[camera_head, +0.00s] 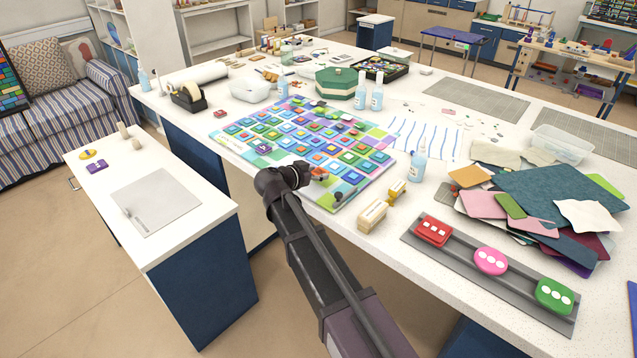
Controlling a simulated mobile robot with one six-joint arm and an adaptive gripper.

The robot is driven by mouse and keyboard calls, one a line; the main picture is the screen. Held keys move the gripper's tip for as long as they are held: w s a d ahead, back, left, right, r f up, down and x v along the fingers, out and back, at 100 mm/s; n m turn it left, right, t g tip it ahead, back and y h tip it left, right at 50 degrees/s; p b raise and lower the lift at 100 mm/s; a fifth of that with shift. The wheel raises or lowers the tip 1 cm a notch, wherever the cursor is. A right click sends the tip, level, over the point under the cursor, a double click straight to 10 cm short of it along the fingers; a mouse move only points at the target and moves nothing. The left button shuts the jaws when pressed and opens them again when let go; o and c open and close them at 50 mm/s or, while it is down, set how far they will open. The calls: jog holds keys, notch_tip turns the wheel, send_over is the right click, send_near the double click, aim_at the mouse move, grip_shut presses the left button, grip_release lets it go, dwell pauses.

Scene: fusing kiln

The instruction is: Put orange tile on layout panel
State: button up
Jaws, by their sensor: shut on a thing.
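The orange tile (318,173) is a small orange-red piece at the fingers of my gripper (308,173). My gripper is shut on it, and the fingers and wrist hide part of it. Tile and gripper are over the near right part of a colourful panel (352,190), which looks like the layout panel. This panel lies flat on the long white table and carries rows of square glass tiles. I cannot tell whether the orange tile touches the panel. My arm comes up from the bottom of the view and hides part of the table's front edge.
A wooden block (372,216), a yellow piece (396,190) and a bottle (418,165) stand right of the panel. A grey rail (455,258) holds red, pink and green pieces. Coloured sheets (545,198) lie farther right. A side cabinet (205,208) with a grey plate stands left.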

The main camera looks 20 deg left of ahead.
aim_at(316, 186)
jog(key=shift+f+b, duration=1.2)
jog(key=shift+f, duration=0.25)
jog(key=shift+f, duration=0.2)
jog(key=o, duration=1.2)
jog(key=shift+r, duration=0.1)
jog(key=shift+c, duration=0.2)
jog(key=shift+r, duration=0.2)
jog(key=p+v, duration=0.4)
jog(key=v, duration=0.8)
jog(key=shift+p, duration=0.35)
